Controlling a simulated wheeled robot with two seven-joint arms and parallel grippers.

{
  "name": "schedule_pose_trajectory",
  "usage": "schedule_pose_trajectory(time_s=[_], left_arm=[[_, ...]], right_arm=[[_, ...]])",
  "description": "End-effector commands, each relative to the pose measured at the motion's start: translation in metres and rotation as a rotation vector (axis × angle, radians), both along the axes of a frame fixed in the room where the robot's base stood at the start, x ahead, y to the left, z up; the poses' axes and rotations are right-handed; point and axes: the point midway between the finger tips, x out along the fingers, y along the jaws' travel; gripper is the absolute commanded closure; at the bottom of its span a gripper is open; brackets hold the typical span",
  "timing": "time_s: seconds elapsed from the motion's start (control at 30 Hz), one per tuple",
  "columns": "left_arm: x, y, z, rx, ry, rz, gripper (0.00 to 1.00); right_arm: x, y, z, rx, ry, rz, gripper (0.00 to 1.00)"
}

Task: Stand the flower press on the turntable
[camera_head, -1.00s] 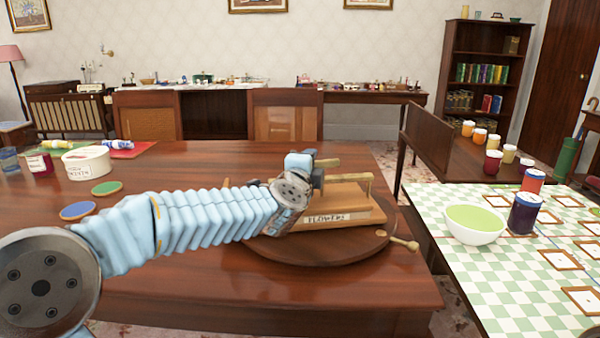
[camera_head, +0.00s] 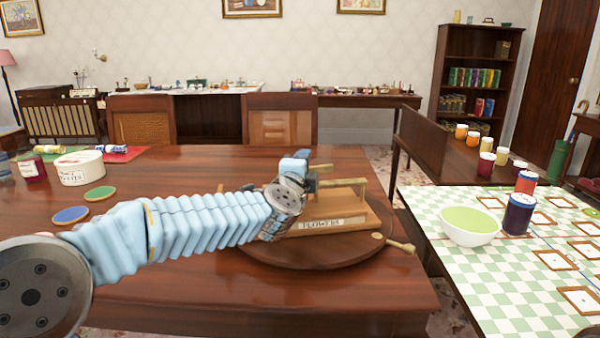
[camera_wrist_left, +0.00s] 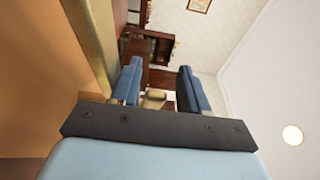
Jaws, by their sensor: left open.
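The flower press (camera_head: 338,222) is a wooden block with brass-coloured bars on top and a label reading "FLOWERS" on its front. It rests upright on the round dark wooden turntable (camera_head: 350,250). My left gripper (camera_head: 312,179) is beside the upper left part of the press, near its bars. In the left wrist view the two blue fingers (camera_wrist_left: 160,90) are apart, with a wooden surface close at the left. My own arm hides the left side of the press and part of the turntable. My right gripper is not in view.
Two coasters (camera_head: 71,214), a white tub (camera_head: 80,168) and crackers lie at the table's left. A checked table at the right holds a white and green bowl (camera_head: 468,226) and jars (camera_head: 520,213). The table's front is clear.

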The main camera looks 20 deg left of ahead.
Motion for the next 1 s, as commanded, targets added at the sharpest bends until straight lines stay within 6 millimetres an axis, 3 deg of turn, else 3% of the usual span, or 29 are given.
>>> schedule_pose_trajectory(time_s=[0.5,0.7,1.0], left_arm=[[-0.102,-0.007,0.0,0.003,0.001,0.0,0.49],[-0.119,-0.008,-0.001,0.001,0.002,0.001,0.49],[-0.119,-0.008,-0.001,0.001,0.002,0.001,0.49]], right_arm=[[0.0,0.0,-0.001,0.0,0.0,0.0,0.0],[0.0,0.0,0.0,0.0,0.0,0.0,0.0],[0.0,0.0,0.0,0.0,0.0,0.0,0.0]])
